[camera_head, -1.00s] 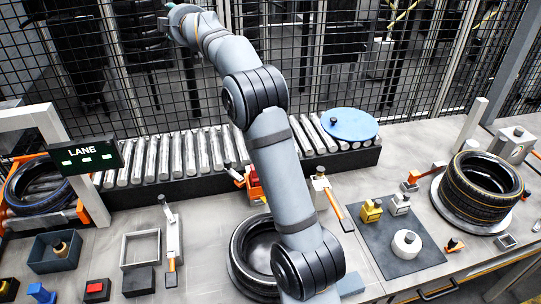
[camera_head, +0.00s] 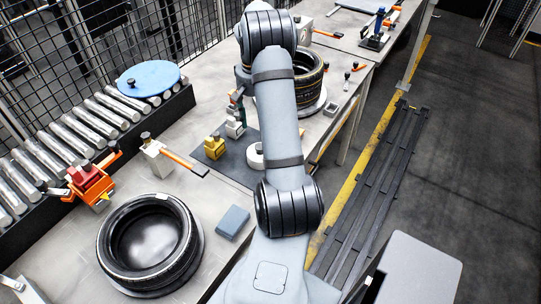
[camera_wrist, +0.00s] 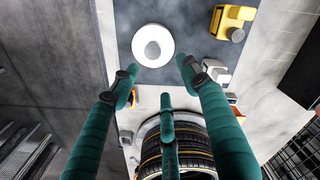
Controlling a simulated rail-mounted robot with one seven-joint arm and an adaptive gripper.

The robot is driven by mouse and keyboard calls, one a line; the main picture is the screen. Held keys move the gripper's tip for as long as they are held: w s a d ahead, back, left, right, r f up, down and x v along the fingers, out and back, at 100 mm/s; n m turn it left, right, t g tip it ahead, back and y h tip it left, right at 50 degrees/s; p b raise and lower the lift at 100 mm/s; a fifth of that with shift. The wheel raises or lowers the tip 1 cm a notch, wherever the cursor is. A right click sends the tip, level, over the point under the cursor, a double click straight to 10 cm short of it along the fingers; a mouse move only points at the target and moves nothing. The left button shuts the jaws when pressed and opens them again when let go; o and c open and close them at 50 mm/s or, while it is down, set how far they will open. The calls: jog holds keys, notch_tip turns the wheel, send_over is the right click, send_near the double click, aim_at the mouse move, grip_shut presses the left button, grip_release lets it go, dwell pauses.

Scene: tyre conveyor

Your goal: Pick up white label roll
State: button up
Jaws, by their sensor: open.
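The white label roll (camera_wrist: 153,46) lies flat on a dark grey mat (camera_wrist: 192,30) in the wrist view, its round centre showing. In the head view the roll (camera_head: 255,158) is partly hidden behind my arm. The green fingers of my gripper (camera_wrist: 158,76) are open and empty. In the wrist view their tips appear just below the roll in the picture, with the roll beyond them and not between them.
A yellow block (camera_head: 214,146) and a silver block (camera_wrist: 216,70) stand near the roll. A tyre on a round stand (camera_head: 303,80) is close behind. Another tyre (camera_head: 148,240), a blue-grey block (camera_head: 233,222) and an orange-handled tool (camera_head: 184,162) lie on the bench.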

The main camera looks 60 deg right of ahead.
jog(key=f, duration=0.5)
jog(key=shift+s+a+f, duration=0.1)
jog(key=shift+s, duration=0.2)
jog(key=f+p, duration=0.1)
jog(key=f, duration=0.1)
jog(key=s+f+p, duration=0.1)
jog(key=f, duration=0.1)
jog(key=shift+a+f, duration=0.15)
jog(key=shift+a, duration=0.05)
jog(key=shift+w+f, duration=0.1)
jog(key=shift+f, duration=0.3)
jog(key=shift+c, duration=0.7)
grip_shut()
